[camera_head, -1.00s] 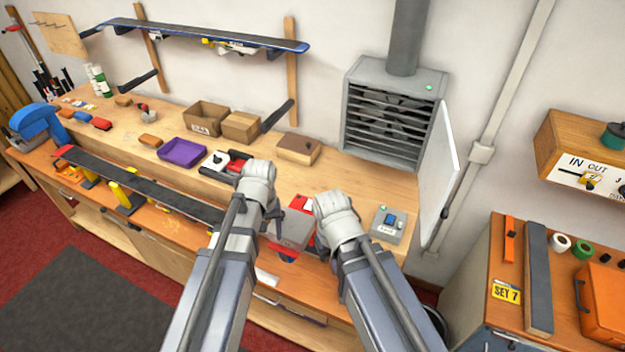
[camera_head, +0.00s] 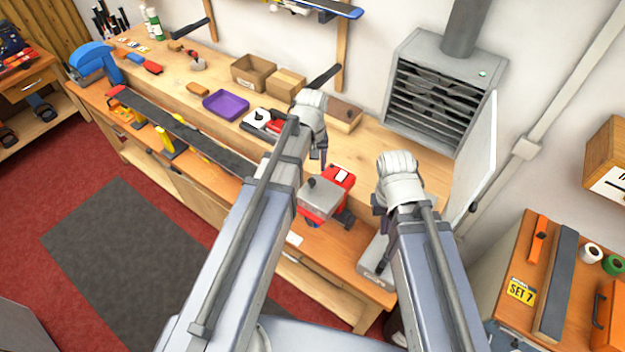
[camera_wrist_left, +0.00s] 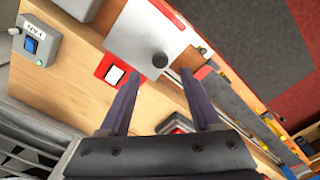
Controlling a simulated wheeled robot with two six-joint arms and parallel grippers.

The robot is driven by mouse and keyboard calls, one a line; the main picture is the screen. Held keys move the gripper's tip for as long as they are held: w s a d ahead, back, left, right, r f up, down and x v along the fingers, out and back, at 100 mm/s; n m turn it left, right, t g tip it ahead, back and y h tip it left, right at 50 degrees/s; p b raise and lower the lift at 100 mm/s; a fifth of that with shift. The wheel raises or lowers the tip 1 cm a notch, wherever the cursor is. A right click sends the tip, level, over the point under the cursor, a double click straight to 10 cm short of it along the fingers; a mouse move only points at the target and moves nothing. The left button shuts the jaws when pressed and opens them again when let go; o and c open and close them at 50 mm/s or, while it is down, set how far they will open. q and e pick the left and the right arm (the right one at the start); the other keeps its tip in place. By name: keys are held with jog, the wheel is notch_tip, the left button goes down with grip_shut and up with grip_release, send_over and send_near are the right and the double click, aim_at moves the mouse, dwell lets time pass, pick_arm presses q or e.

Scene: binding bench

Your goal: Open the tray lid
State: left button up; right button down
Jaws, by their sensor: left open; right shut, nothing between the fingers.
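The tray lid looks to be the flat grey lid (camera_head: 322,199) with a black knob, on a red unit (camera_head: 341,176) at the bench front. It looks closed. In the left wrist view the lid (camera_wrist_left: 135,38) and its knob (camera_wrist_left: 160,60) lie just beyond my fingertips. My left gripper (camera_head: 320,158) is open and empty behind the lid in the head view; in the left wrist view its two fingers (camera_wrist_left: 162,76) point toward the knob without visible contact. My right gripper (camera_head: 398,178) is right of the lid, shut and empty; its fingertips are hidden.
A grey control box (camera_head: 375,262) sits by my right arm. A grey vented cabinet (camera_head: 435,90) has its door open at right.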

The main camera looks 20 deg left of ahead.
aim_at(312, 180)
pick_arm(q)
notch_tip(312, 180, down, 6)
jog(key=b, duration=0.5)
jog(key=shift+r, duration=0.1)
jog(key=shift+c, duration=0.3)
grip_shut()
dwell(0.8)
